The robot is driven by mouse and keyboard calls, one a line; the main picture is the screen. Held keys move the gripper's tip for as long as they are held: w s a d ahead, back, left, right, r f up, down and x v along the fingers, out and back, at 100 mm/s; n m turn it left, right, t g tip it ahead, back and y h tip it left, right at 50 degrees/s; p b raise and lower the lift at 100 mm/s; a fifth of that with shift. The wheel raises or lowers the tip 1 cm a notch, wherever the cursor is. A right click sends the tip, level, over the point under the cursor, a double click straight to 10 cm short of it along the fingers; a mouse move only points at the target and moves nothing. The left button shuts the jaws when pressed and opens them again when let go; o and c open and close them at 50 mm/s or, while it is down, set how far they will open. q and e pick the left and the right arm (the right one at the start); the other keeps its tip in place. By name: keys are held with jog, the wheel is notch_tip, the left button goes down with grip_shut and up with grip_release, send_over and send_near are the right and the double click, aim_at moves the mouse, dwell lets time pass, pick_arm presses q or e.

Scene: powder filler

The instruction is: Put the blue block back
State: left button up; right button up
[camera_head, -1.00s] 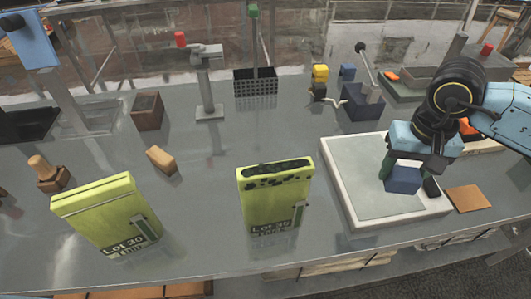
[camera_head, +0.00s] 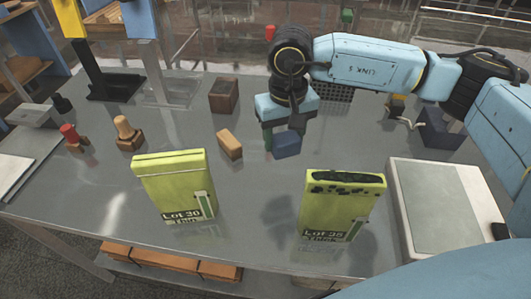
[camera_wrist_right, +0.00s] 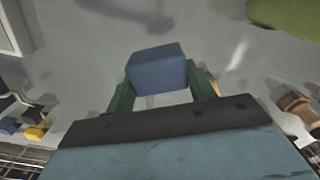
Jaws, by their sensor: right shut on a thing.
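The blue block (camera_head: 287,144) is a small dark blue cube. My right gripper (camera_head: 280,140) is shut on it and holds it above the grey table, behind the two green lot boxes. In the right wrist view the blue block (camera_wrist_right: 158,70) sits between the two green fingers of my right gripper (camera_wrist_right: 162,88). The far finger is partly hidden in the head view. My left gripper is not in view.
Green boxes marked Lot 30 (camera_head: 175,187) and Lot 35 (camera_head: 343,207) stand in front. A wooden block (camera_head: 230,144) lies left of the gripper. A brown open box (camera_head: 224,96) stands behind it. A white-rimmed tray (camera_head: 400,215) is at right.

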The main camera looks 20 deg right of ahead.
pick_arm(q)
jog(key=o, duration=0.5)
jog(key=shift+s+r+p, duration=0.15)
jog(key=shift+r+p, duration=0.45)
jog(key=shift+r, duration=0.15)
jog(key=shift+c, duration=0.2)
pick_arm(e)
jog(key=w+d+m+p, duration=0.2)
jog(key=w+d+m, duration=0.4)
jog(key=d+m, duration=0.25)
jog(key=shift+m, duration=0.75)
notch_tip(320, 180, down, 7)
jog(key=shift+s+f, duration=0.1)
notch_tip(320, 180, down, 4)
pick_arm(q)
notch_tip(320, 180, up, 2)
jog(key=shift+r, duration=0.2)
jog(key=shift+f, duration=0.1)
pick_arm(e)
jog(key=shift+f, duration=0.2)
jog(key=o, duration=1)
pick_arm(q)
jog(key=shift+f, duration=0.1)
